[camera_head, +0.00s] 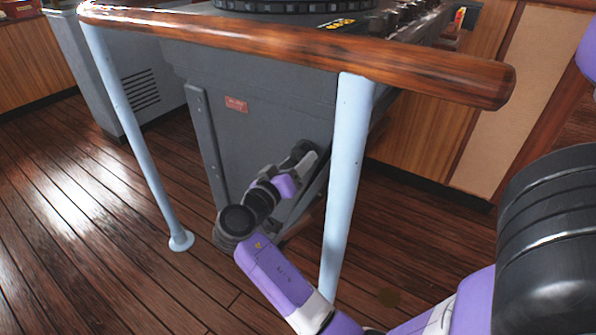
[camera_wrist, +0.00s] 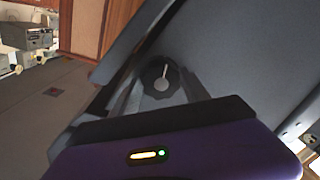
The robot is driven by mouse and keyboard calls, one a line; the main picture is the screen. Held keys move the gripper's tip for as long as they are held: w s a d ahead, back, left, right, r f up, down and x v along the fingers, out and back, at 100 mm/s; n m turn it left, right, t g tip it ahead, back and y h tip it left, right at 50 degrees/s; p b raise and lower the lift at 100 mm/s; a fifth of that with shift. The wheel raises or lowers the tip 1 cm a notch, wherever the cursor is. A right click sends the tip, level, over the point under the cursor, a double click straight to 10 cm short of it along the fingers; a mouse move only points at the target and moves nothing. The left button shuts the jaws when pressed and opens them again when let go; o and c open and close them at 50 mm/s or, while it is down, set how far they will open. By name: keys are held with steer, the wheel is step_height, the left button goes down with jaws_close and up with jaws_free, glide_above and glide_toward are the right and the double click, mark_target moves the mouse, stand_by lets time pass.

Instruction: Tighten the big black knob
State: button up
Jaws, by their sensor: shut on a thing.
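The big black knob (camera_wrist: 161,92) shows in the wrist view, dark with a lobed rim and a pale pointer-like mark on its face. My gripper (camera_wrist: 160,88) has one finger on each side of it and is shut on it. In the head view my gripper (camera_head: 308,158) is at the lower right side of the grey console (camera_head: 270,135), left of the right-hand rail post. The knob cannot be clearly told apart from the gripper there. Whether the knob is fully tightened cannot be seen.
A wooden handrail (camera_head: 290,50) crosses in front of the console above my arm. Its pale blue posts stand at the left (camera_head: 130,125) and right (camera_head: 345,185), the right one close to my arm. The plank floor (camera_head: 80,220) at the left is clear.

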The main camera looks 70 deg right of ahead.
steer(key=shift+f+m+b, duration=0.15)
steer(key=shift+m+b, duration=0.35)
steer(key=shift+b, duration=0.05)
steer(key=o, duration=1.4)
steer(key=shift+a, duration=0.1)
steer(key=w+a+p, duration=0.1)
steer(key=a, duration=0.6)
steer(key=shift+w+a+r, duration=0.2)
steer(key=shift+a, duration=0.1)
